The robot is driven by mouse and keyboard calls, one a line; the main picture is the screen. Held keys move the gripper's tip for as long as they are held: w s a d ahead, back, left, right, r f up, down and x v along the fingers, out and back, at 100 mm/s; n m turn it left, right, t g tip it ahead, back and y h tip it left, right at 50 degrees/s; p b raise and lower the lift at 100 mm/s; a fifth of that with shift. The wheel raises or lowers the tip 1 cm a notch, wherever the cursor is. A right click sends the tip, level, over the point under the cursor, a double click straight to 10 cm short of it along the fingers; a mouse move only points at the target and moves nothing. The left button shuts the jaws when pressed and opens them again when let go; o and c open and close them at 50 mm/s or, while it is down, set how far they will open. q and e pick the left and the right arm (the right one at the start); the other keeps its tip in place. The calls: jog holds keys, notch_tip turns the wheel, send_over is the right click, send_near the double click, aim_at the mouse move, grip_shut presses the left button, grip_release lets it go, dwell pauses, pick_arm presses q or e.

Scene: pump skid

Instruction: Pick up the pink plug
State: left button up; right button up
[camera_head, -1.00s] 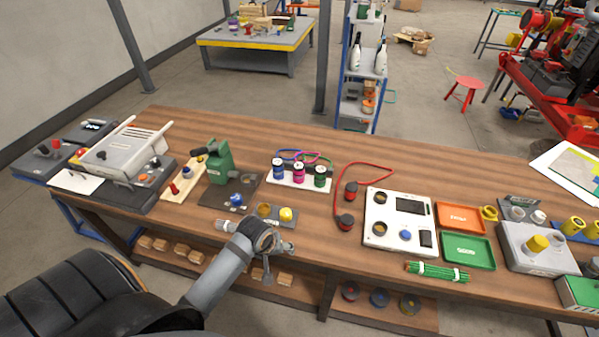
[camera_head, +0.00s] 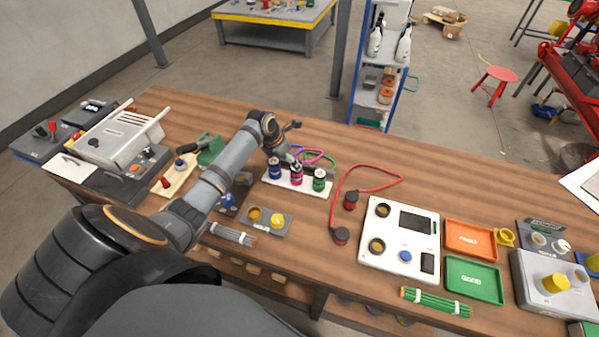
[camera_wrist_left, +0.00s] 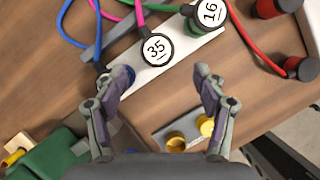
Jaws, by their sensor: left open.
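The pink plug (camera_head: 296,177) stands upright in the middle of a white strip holder (camera_head: 271,182), between a blue plug (camera_head: 275,169) and a green plug (camera_head: 319,181). In the left wrist view the pink plug (camera_wrist_left: 157,48) shows its round top marked 35, with a pink cable. My left gripper (camera_head: 284,140) is above and behind the row in the head view. In the wrist view the open left gripper (camera_wrist_left: 154,76) is empty; the pink plug lies ahead, between the lines of its fingers. The left finger partly covers the blue plug (camera_wrist_left: 122,75). My right gripper is not in view.
The green plug (camera_wrist_left: 210,12), marked 16, is close beside the pink one. Two red-cabled plugs (camera_head: 350,200) lie to the right. A small grey block with yellow parts (camera_head: 266,220) sits in front. A green stand (camera_head: 211,148) is at left, partly behind my arm.

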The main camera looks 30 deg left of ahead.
aim_at(292, 170)
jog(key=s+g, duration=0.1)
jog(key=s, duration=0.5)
pick_arm(q)
jog(key=x, duration=0.3)
jog(key=shift+f, duration=0.3)
jog(key=shift+x, duration=1.05)
jog(key=shift+a+x, duration=0.1)
jog(key=shift+x, duration=0.8)
jog(key=shift+a+x, duration=0.15)
jog(key=shift+x, duration=0.75)
jog(key=shift+w, duration=0.1)
jog(key=shift+r, duration=0.1)
jog(key=c, duration=1.4)
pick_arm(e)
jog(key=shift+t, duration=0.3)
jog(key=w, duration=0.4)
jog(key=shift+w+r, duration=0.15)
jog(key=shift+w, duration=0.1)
